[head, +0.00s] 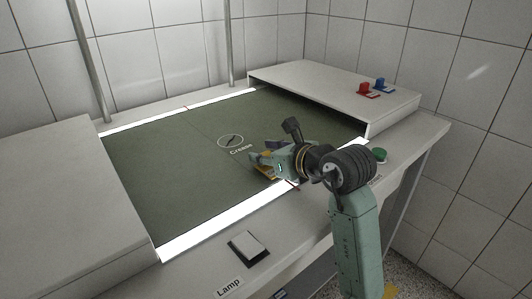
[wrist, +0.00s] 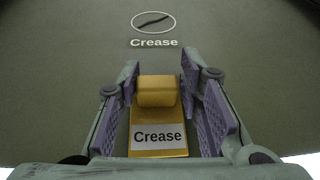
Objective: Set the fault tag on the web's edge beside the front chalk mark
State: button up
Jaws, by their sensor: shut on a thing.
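The web (head: 150,165) is a dark green sheet lying flat between two white housings. One chalk mark (head: 230,141), an oval with a short dark line in it and the word "Crease", shows on it; it also shows at the top of the wrist view (wrist: 153,21). My gripper (head: 262,165) is over the web, to the right of and nearer than the mark. It is shut on a yellow tag (wrist: 157,92) with a raised block and a white "Crease" label. In the wrist view, the purple pads flank the block. My arm hides part of the front edge.
Bright strips (head: 215,225) run along the web's front and back edges. A red tag (head: 364,88) and a blue tag (head: 379,84) stand on the right housing (head: 310,82). A green button (head: 380,154) and a lamp switch (head: 248,246) sit on the front ledge.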

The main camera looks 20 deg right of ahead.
jog(key=shift+f, duration=0.25)
jog(key=o, duration=1)
jog(key=shift+r, duration=0.15)
jog(key=shift+r, duration=0.2)
jog(key=shift+s+d, duration=0.15)
jog(key=shift+s, duration=0.2)
jog(key=b+v, duration=0.2)
jog(key=v, duration=0.9)
jog(key=shift+s, duration=0.15)
